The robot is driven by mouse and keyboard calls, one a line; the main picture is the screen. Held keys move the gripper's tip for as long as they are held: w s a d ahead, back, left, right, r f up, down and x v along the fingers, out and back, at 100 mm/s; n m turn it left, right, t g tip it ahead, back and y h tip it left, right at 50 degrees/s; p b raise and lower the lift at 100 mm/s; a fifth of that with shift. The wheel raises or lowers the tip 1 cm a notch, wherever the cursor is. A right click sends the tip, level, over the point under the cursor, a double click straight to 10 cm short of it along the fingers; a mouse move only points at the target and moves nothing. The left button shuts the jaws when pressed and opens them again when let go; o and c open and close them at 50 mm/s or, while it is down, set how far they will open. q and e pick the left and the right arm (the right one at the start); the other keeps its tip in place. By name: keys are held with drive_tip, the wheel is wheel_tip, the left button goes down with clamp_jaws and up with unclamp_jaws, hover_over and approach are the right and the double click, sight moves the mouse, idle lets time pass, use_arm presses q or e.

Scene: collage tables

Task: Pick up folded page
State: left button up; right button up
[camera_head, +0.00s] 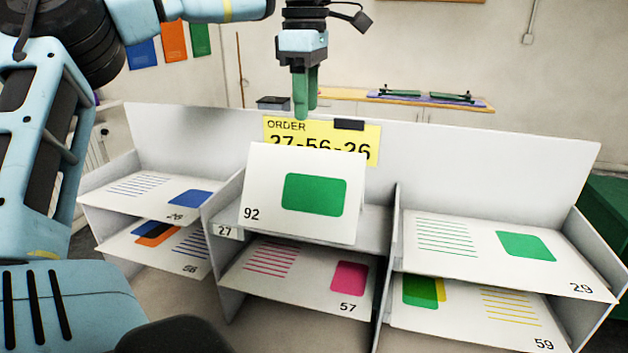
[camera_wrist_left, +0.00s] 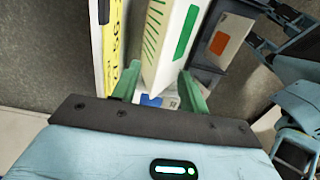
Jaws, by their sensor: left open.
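The folded page (camera_head: 302,195) is white, with a green rounded block and the number 92 on its front face. It stands tilted like a tent in the upper middle compartment. In the left wrist view the folded page (camera_wrist_left: 168,45) shows green stripes on one face and a green block on the other. My left gripper (camera_head: 305,108) is open, its green fingers pointing down above and behind the page's top edge in the head view. In the wrist view the page lies ahead, between the finger directions; I cannot tell whether they touch. My right gripper is not in view.
A yellow order sign (camera_head: 350,143) reading 27-56-26 is on the rack's back panel (camera_head: 480,160), close behind the page. Flat pages 26 (camera_head: 150,192), 56, 57 (camera_head: 297,275), 29 (camera_head: 500,252) and 59 lie in other compartments. Dividers separate the columns.

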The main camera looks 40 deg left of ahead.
use_arm(q)
drive_tip(key=shift+s+f, duration=0.15)
drive_tip(key=shift+f, duration=1.2)
drive_tip(key=p, duration=0.1)
hover_over(305, 185)
drive_tip(key=w+a, duration=0.3)
drive_tip(key=shift+s+d+f, duration=0.1)
drive_tip(key=shift+s+f, duration=0.05)
drive_tip(key=shift+f, duration=1.1)
drive_tip(key=shift+s+d+f, duration=0.1)
drive_tip(key=shift+f, duration=1.25)
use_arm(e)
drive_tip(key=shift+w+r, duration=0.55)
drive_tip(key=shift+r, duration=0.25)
use_arm(q)
clamp_jaws()
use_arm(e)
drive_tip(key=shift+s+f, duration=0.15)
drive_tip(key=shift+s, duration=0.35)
